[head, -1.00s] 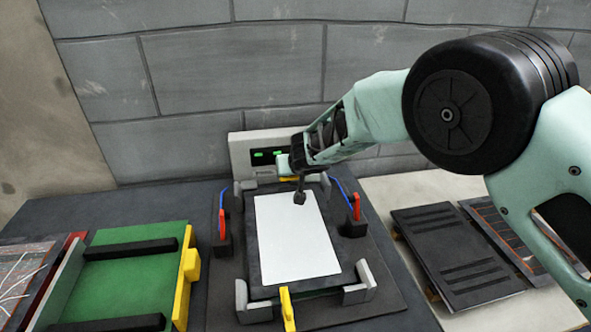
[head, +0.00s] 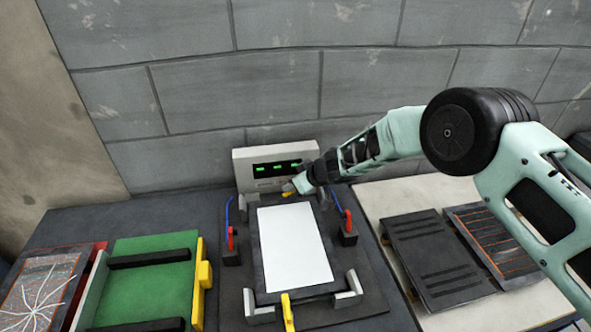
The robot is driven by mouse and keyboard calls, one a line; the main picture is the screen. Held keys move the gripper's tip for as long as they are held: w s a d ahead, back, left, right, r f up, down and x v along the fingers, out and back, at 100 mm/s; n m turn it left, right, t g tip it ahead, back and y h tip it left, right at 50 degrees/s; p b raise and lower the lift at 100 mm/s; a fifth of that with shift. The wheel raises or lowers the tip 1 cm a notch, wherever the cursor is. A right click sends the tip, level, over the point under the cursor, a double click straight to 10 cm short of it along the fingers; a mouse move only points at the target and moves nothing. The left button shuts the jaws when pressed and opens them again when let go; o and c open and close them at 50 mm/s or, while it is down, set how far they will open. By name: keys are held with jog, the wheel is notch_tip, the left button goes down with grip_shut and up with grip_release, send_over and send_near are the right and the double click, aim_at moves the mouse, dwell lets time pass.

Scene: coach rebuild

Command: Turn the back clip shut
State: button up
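A dark plate with a white sheet (head: 295,245) lies in a fixture with grey corner brackets. The yellow back clip (head: 288,191) shows only in part at the far edge of the plate, just beside my gripper. My gripper (head: 301,184) is at the back right of the clip, close to it; I cannot tell whether they touch. Its fingers are small and partly hidden, so open or shut is unclear. A yellow front clip (head: 287,312) stands at the near edge, lying lengthwise across it.
A grey box with green lights (head: 275,160) stands behind the fixture. Red levers (head: 231,238) (head: 348,226) flank the plate. A green tray (head: 150,275) with a yellow bar (head: 202,280) is at left. Dark panels (head: 432,250) lie at right.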

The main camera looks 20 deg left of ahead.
jog(key=shift+w+d+n+g+y+p, duration=0.15)
jog(key=shift+n+g+y+p, duration=0.25)
jog(key=shift+n+g, duration=0.5)
jog(key=shift+w+f+n+g+b, duration=0.1)
jog(key=shift+f+n+g+b, duration=0.35)
jog(key=shift+n+b, duration=0.6)
jog(key=n+g+b, duration=0.1)
jog(key=n+b, duration=0.1)
jog(key=b, duration=0.2)
jog(key=shift+g+b, duration=0.35)
jog(key=n+b, duration=0.1)
jog(key=n+g+b, duration=0.1)
jog(key=b, duration=0.1)
jog(key=shift+w+r+g+b, duration=0.1)
jog(key=shift+r+g+b, duration=0.1)
jog(key=shift+g+b, duration=0.1)
jog(key=shift+r+b, duration=0.2)
jog(key=shift+b, duration=0.15)
jog(key=o, duration=1)
jog(key=shift+n, duration=0.25)
